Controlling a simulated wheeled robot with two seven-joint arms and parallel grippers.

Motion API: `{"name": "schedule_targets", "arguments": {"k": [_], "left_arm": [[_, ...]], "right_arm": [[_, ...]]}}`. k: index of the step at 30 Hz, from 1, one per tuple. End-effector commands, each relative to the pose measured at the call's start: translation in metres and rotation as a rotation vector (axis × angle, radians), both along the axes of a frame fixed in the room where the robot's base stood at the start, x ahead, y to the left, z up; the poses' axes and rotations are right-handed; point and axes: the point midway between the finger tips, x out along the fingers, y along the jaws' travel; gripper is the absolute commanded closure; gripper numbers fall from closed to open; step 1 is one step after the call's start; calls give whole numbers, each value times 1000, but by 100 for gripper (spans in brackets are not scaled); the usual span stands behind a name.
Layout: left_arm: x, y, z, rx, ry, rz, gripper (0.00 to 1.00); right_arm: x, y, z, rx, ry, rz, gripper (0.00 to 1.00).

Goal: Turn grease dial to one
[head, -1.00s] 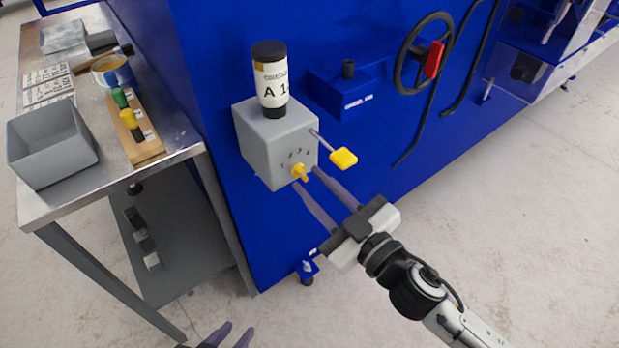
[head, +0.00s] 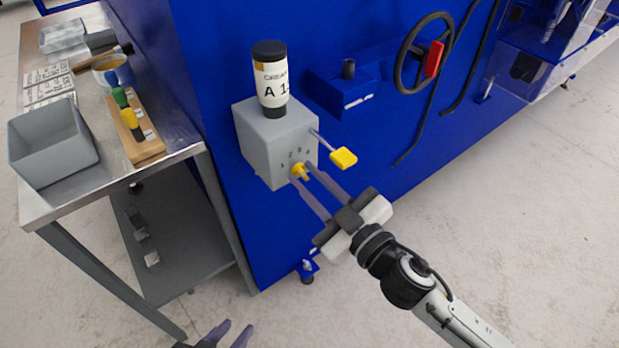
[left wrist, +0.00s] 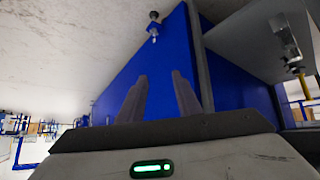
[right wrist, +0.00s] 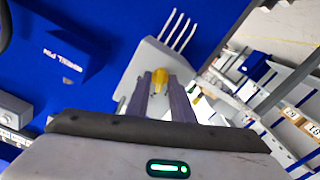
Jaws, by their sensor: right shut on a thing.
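The grease dial (head: 299,171) is a small yellow knob on the front of a grey box (head: 262,147), with small numbers above it. My right gripper (head: 301,180) has its two fingertips on either side of the knob and is shut on it. In the right wrist view the yellow knob (right wrist: 160,79) sits between the finger ends. A bottle with a black cap (head: 270,80), labelled "A 1", stands upside down on the box. My left gripper (head: 230,336) is low at the bottom edge, empty, its fingers apart; they also show in the left wrist view (left wrist: 160,95).
A yellow-ended lever (head: 343,158) sticks out of the box's right side, close to my right fingers. A steel table (head: 180,137) with a grey bin (head: 52,145) and colored-handled tools (head: 130,118) stands at left. A black handwheel (head: 425,50) is on the blue machine.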

Motion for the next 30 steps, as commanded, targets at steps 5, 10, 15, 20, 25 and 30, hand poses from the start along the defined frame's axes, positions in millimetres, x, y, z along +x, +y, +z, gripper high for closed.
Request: {"name": "schedule_targets", "arguments": {"k": [5,10,15,20,25,30], "left_arm": [[1,0,6,-2,-3,2,69],[1,1,9,-3,-5,4,69],[0,2,10,-2,-1,6,69],[-1,3,10,-1,4,9,69],[-4,4,8,1,11,11,69],[-3,5,9,1,10,11,69]], "right_arm": [[0,0,2,-85,-63,0,100],[0,0,1,-196,-143,1,100],[-1,1,1,-308,-223,0,100],[0,1,1,-397,-289,1,100],[0,1,1,-469,-343,1,100],[0,1,0,-511,-372,1,100]]}}
